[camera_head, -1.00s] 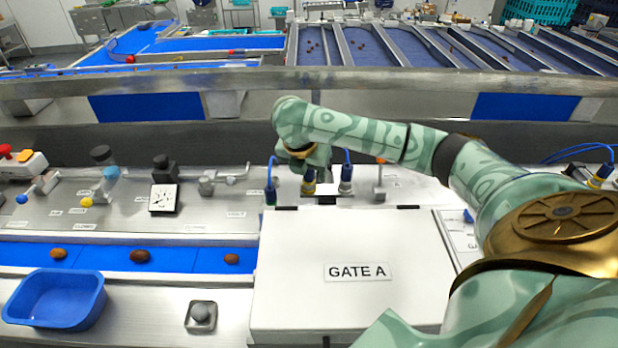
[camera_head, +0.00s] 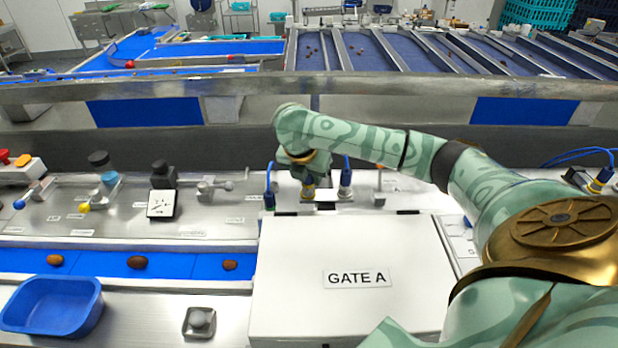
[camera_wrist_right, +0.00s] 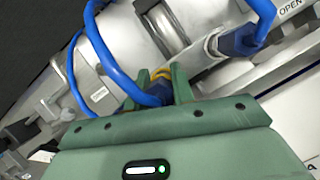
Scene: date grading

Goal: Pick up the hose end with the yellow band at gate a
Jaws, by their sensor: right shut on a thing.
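The hose end with the yellow band (camera_wrist_right: 160,74) sits between the two fingers of my right gripper (camera_wrist_right: 156,88) in the right wrist view, its blue hose curving up and away. In the head view, my right gripper (camera_head: 308,180) points down behind the white box marked GATE A (camera_head: 300,245), shut on this hose end. The lower part of the hose end (camera_head: 308,193) shows just below the fingers. Whether it is still seated in its fitting, I cannot tell. My left gripper is out of view.
A blue-hose connector stands close on each side, left (camera_head: 269,198) and right (camera_head: 345,186). Another connector with a yellow band (camera_head: 598,183) is at the far right. A blue tray (camera_head: 50,318) and the blue belt with dates (camera_head: 100,262) lie at the left.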

